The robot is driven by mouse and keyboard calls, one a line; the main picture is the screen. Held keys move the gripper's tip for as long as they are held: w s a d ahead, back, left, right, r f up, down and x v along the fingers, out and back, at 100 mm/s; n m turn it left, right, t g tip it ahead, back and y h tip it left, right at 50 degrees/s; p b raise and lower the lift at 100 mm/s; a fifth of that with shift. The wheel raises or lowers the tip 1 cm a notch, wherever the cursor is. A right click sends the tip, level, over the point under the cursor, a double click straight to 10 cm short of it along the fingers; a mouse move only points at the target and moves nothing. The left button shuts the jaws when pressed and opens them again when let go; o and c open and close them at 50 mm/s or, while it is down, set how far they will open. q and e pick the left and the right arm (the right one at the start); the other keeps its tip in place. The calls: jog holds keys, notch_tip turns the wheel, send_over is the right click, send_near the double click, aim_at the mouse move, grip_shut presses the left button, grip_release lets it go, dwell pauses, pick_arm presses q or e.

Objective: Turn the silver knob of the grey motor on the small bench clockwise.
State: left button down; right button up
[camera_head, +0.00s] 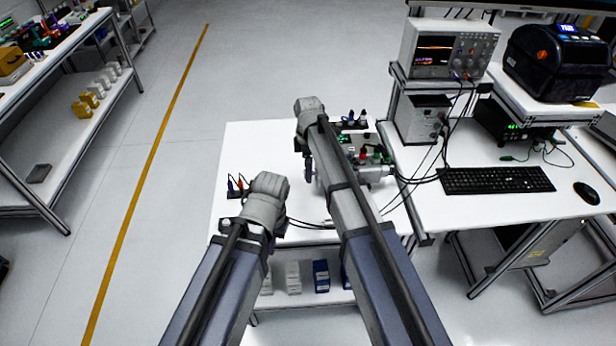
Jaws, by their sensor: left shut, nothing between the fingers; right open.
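A grey, silvery part (374,174), which looks like the motor, lies at the right side of the small white bench (265,140). My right arm crosses in front of its left side, and I cannot make out the knob clearly. A dark part below my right wrist looks like my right gripper (308,168). It is left of the motor, apart from it, and appears open and empty. My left arm bends over the front left of the bench.
A board with coloured parts (362,150) lies behind the motor, with black cables nearby. The bench's back left is clear.

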jog(key=shift+f, duration=0.45)
jog(key=shift+c, duration=0.4)
grip_shut()
